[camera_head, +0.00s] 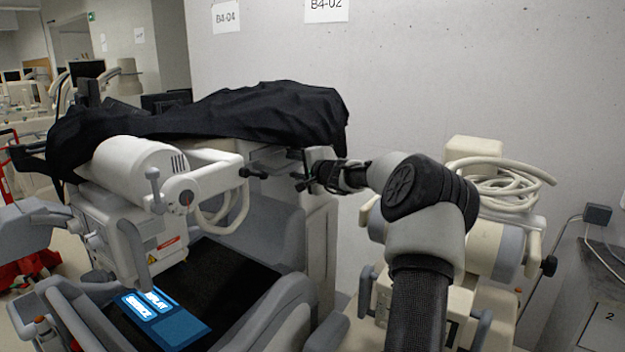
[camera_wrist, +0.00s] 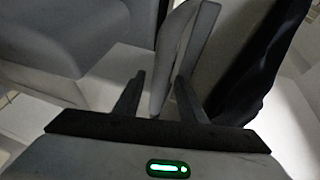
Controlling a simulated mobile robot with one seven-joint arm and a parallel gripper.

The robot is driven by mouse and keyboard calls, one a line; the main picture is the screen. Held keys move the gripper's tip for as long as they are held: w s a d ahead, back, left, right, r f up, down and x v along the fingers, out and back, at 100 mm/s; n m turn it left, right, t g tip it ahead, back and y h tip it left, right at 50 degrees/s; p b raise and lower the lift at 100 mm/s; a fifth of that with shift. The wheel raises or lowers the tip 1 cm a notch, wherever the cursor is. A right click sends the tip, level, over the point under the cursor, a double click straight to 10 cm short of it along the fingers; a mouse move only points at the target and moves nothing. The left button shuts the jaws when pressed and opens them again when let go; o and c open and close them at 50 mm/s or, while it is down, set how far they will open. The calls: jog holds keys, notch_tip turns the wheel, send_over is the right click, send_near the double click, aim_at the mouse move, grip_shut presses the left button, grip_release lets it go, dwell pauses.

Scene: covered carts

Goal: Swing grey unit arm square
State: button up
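A grey-white unit (camera_head: 125,225) with a fat white cylinder head (camera_head: 140,165) stands at the left. Its pale arm (camera_head: 215,178) reaches right and ends near a black knob (camera_head: 250,173). My gripper (camera_head: 303,180) is right of that knob, beside a pale upright panel (camera_head: 320,225), with a gap to the knob. In the wrist view my gripper (camera_wrist: 160,78) has its two dark fingers apart. A slim grey bar (camera_wrist: 182,45) runs down between and beyond them; I cannot tell whether either finger touches it, or which part it is.
A black cover (camera_head: 240,112) drapes over the equipment behind; dark cloth also shows in the wrist view (camera_wrist: 250,70). A blue lit screen (camera_head: 160,315) lies low in front. Another cart with a coiled pale hose (camera_head: 505,185) stands close at the right. The wall (camera_head: 420,80) is behind.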

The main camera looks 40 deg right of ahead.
jog(key=s+r+b, duration=0.2)
jog(key=s+b, duration=0.1)
jog(key=s, duration=0.9)
jog(key=shift+a, duration=0.35)
jog(key=shift+r, duration=0.1)
jog(key=shift+c, duration=1)
jog(key=a, duration=0.1)
jog(key=y, duration=0.1)
jog(key=w+a+r+n+y, duration=0.1)
jog(key=shift+a+t, duration=0.3)
jog(key=c, duration=0.7)
jog(key=a+n+y, duration=0.1)
jog(key=a+n+y+p, duration=0.1)
jog(key=a+y, duration=0.2)
jog(key=y, duration=0.1)
jog(key=shift+a+r+n, duration=0.4)
grip_shut()
jog(key=p+x, duration=0.3)
jog(key=x, duration=1.1)
jog(key=shift+s+a+r+y+p, duration=0.15)
jog(key=shift+a+r+y+p, duration=0.1)
jog(key=shift+y+p, duration=0.1)
